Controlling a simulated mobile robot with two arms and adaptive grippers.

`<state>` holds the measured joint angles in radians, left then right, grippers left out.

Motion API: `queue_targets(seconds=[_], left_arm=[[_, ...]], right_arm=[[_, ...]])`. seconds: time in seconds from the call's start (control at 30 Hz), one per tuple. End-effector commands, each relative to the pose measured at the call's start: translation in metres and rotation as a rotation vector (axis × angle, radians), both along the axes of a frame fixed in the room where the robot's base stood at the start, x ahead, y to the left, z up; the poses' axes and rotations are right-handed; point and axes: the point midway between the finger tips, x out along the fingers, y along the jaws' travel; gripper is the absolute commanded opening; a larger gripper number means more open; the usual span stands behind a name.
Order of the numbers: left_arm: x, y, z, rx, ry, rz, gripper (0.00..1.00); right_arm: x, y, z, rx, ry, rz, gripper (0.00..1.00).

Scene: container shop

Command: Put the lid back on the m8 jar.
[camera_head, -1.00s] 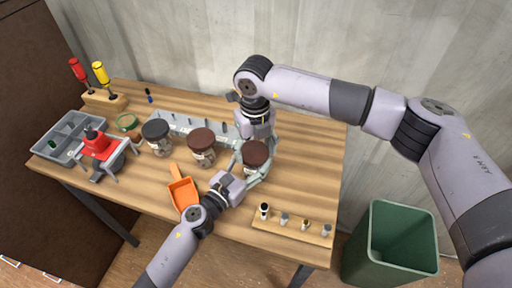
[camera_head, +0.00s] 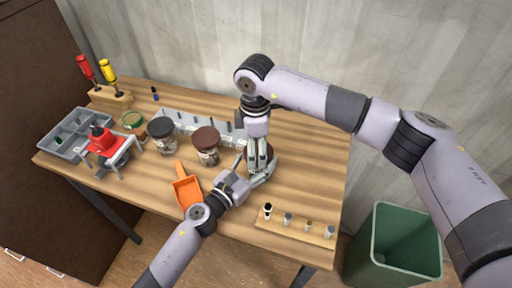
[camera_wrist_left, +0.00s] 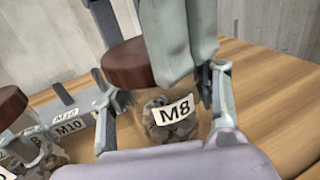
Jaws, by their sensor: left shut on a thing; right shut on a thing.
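The M8 jar (camera_wrist_left: 168,118) is clear glass with dark parts inside and a white "M8" label. My left gripper (camera_wrist_left: 165,100) is shut around its sides; in the head view this gripper (camera_head: 260,178) is at the front right of the table. The brown lid (camera_wrist_left: 128,65) is at the jar's mouth, partly hidden by the right fingers; it also shows in the head view (camera_head: 271,157). My right gripper (camera_head: 259,165) points down from above, shut on the lid; its fingers also show in the left wrist view (camera_wrist_left: 180,40). Whether the lid sits flush is hidden.
A brown-lidded jar (camera_head: 206,138) and a dark-lidded jar (camera_head: 160,130) stand to the left. An orange scoop (camera_head: 187,190), a grey tray (camera_head: 62,150) and a board of small parts (camera_head: 297,228) are on the table. A green bin (camera_head: 395,240) stands right.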

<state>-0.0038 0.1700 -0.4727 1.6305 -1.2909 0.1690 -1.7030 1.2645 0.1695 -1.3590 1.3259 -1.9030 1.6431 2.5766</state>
Motion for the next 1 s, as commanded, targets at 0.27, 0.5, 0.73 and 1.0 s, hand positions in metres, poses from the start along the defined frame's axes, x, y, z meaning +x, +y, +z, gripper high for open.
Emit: queue_targets(seconds=[0.27,0.5,0.73,1.0], left_arm=[[-0.0003,0.0005,-0.0011,0.001,0.002,0.001,0.0],[-0.0003,0.0005,-0.0013,0.002,0.002,0.001,0.0],[-0.0002,0.0005,-0.0014,0.002,0.002,0.001,0.0],[-0.0003,0.0004,-0.0014,0.002,0.002,0.0,0.0]], right_arm=[[0.0037,-0.0003,0.0007,0.001,-0.001,-0.39,0.53],[0.0041,-0.0006,0.0008,0.001,-0.002,-0.439,0.53],[0.0041,-0.0006,0.0008,0.001,-0.002,-0.437,0.71],[0.0037,-0.0006,0.0001,-0.001,-0.001,-0.436,0.85]])
